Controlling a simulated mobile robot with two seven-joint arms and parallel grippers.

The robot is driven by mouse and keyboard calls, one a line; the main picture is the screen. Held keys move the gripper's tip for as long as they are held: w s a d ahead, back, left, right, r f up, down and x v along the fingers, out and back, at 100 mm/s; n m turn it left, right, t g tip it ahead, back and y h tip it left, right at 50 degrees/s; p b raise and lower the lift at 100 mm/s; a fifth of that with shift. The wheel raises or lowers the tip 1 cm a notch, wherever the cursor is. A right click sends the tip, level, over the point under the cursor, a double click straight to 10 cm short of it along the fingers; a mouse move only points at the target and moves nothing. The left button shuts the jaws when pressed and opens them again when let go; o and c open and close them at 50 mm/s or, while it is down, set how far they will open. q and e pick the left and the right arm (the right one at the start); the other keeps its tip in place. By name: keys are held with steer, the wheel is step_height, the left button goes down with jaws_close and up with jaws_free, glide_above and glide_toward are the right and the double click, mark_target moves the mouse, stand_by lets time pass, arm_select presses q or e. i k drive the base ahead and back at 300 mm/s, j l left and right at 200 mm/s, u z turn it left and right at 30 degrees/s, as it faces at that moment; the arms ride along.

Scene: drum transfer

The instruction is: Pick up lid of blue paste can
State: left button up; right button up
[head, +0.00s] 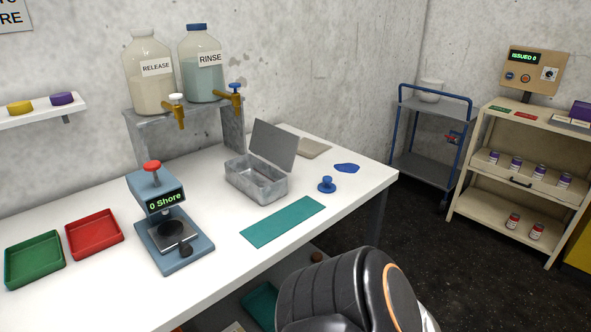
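A small blue round piece with a knob on top (327,186) sits on the white table near its right end. It may be the paste can's lid; I cannot tell whether a can is under it. A flat blue irregular patch (346,168) lies just behind it. No clearly recognisable blue paste can shows. Neither of my grippers is in view. Only a dark arm link of mine shows at the bottom, in front of the table.
On the white table (110,220) stand an open metal box (240,183), a teal mat (283,222), a gauge reading "0 Shore" (158,205), and red (94,233) and green (35,260) trays. Two tapped bottles stand behind. A blue cart (433,115) and shelf (530,125) are at right.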

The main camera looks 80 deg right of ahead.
mark_target(326, 187)
steer(key=i+j+z, duration=0.1)
steer(key=i, duration=0.35)
steer(key=i+j+z, duration=0.15)
steer(key=i, duration=0.3)
steer(key=j+z, duration=0.1)
steer(key=z, duration=1.35)
